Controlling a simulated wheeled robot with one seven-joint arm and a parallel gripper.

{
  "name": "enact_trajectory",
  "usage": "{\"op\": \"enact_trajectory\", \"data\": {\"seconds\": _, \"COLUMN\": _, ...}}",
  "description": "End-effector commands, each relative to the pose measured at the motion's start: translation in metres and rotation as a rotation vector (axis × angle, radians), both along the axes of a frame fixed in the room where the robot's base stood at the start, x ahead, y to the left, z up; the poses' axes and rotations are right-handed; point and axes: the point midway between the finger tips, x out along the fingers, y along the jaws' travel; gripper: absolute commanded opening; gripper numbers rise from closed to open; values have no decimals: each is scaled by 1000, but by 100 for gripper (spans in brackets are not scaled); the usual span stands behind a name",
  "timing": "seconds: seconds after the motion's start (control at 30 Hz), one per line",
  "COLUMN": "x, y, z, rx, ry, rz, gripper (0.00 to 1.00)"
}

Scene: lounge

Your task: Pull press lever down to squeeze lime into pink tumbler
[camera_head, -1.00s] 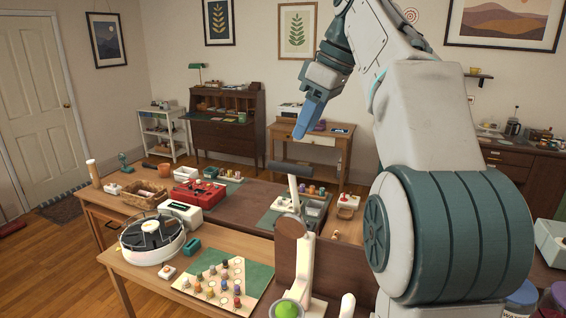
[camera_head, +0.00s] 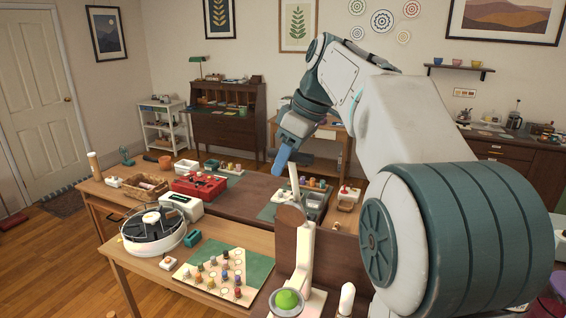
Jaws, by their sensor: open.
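The press stands at the front centre, with a white upright (camera_head: 304,258) and a brown round joint. Its white lever (camera_head: 295,186) points up, leaning slightly left. A green lime (camera_head: 287,300) sits low at the front of the press, near the bottom edge. My gripper (camera_head: 280,163) has blue fingers pointing down, just left of the lever's top. It is open, with nothing visibly held. I cannot tell whether the fingers touch the lever, and the dark grip at its top is hard to make out. The pink tumbler does not show.
A peg board (camera_head: 222,272) with coloured pegs lies left of the press. A round divided container (camera_head: 153,230), a white device (camera_head: 182,207) and a red box (camera_head: 198,185) stand farther left. My arm blocks the right side.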

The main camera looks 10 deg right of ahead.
Motion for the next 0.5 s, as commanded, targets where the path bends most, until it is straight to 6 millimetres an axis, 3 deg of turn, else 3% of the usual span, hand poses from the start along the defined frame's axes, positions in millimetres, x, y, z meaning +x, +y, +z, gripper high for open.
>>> {"op": "enact_trajectory", "data": {"seconds": 0.43, "x": 3, "y": 4, "z": -12, "rx": -1, "ry": -1, "rz": 1, "gripper": 43}}
{"op": "enact_trajectory", "data": {"seconds": 0.5, "x": 2, "y": 4, "z": -11, "rx": -1, "ry": -1, "rz": 1, "gripper": 26}}
